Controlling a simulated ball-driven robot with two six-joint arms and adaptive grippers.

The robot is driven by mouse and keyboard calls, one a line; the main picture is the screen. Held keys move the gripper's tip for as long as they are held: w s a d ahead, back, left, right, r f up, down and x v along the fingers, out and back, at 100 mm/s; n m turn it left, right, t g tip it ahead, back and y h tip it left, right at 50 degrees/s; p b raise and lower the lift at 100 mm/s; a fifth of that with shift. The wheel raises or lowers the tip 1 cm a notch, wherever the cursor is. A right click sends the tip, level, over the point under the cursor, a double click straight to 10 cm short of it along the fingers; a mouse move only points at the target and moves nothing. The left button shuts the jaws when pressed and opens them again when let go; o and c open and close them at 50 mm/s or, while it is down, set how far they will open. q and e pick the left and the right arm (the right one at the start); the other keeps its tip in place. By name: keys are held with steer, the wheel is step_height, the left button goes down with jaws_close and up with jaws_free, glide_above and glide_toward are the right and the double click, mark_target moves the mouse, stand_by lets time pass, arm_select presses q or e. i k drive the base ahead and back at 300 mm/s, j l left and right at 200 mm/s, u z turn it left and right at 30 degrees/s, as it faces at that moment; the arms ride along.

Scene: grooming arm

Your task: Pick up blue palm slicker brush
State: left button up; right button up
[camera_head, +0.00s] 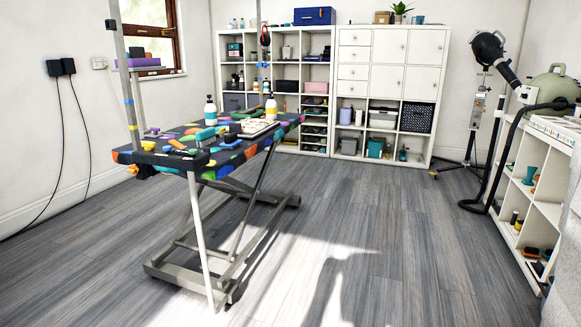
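A grooming table (262,145) with a dark top covered in bright multicoloured patches stands at left centre. A teal-blue item (205,134) lies near the middle of its top, beside a dark block. It may be the blue palm slicker brush, but it is too small to be sure. Neither of my grippers is in view.
Two pump bottles (210,111) (271,108) and a pale tray (256,128) stand on the table. A metal post (129,90) rises at its left end. White shelves (385,60) line the back wall. A dryer on a stand (489,50) is at right. Open floor (370,230) lies right of the table.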

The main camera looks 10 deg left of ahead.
mark_target(231, 140)
steer(key=i+u, duration=0.1)
steer(key=i, duration=0.55)
steer(key=i+l, duration=0.15)
steer(key=i, duration=0.55)
steer(key=i+u, duration=0.15)
steer(key=i, duration=0.5)
